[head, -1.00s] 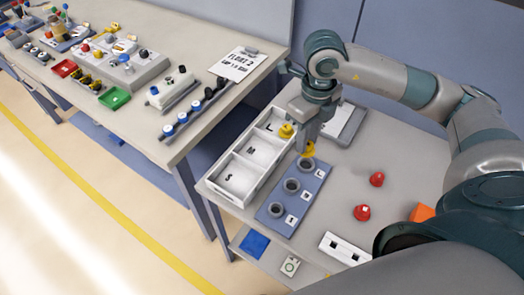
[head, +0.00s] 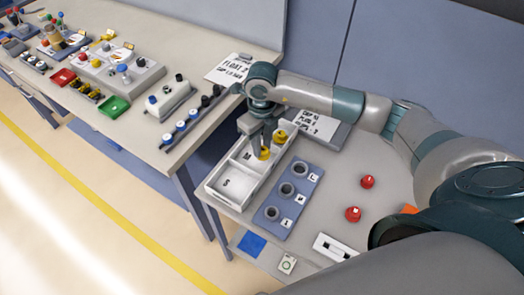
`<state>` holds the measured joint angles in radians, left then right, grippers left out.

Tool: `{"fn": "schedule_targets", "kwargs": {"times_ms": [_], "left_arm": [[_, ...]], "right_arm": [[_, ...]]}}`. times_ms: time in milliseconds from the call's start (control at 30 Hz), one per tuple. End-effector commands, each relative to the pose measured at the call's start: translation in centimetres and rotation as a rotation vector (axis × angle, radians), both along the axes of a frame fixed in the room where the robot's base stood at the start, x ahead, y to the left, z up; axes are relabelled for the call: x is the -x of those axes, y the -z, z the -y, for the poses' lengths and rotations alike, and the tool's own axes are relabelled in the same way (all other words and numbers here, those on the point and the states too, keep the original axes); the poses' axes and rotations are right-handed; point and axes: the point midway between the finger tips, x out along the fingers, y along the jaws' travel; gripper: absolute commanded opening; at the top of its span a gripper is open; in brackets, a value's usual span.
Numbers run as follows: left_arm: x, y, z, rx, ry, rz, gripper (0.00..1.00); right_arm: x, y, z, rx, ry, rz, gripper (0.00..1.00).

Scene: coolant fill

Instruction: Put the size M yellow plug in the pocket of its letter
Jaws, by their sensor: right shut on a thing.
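A yellow plug (head: 264,154) is at the fingertips of my right gripper (head: 262,146), which is shut on it over the white tray (head: 212,188). The plug is at the M pocket (head: 246,157), near its right side; I cannot tell if it touches the tray floor. The tray's pockets are lettered S, M and L. Another yellow plug (head: 280,136) is in the L pocket, partly behind the gripper. The size marks on the plugs cannot be read. My left gripper is not in view.
A blue block (head: 284,211) with three empty grey rings stands right of the tray. Two red plugs (head: 367,181) (head: 353,214) stand further right. A white slotted block (head: 335,249) is at the front edge. Another workbench (head: 150,135) is at left.

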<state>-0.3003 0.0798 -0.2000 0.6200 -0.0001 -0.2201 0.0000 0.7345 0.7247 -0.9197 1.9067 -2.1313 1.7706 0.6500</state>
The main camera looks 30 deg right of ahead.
Motion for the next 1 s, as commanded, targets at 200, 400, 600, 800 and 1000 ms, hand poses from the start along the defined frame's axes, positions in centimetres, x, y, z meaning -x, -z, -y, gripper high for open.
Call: {"fn": "schedule_targets", "kwargs": {"times_ms": [200, 400, 600, 800, 1000], "left_arm": [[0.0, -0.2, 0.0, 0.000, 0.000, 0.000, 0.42], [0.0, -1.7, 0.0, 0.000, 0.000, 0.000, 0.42], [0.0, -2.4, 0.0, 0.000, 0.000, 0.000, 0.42], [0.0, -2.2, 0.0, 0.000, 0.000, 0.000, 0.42], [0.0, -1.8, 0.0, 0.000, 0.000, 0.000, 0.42]], "right_arm": [[0.0, 0.1, 0.0, -0.001, 0.001, -0.001, 0.01], [0.2, 2.0, 0.0, -0.001, 0.001, -0.005, 0.01], [0.1, 3.8, 0.0, -0.002, 0.001, -0.001, 0.01], [0.0, 4.0, 0.0, -0.001, 0.000, 0.000, 0.01], [0.0, 4.4, 0.0, -0.001, 0.000, 0.000, 0.01]]}}
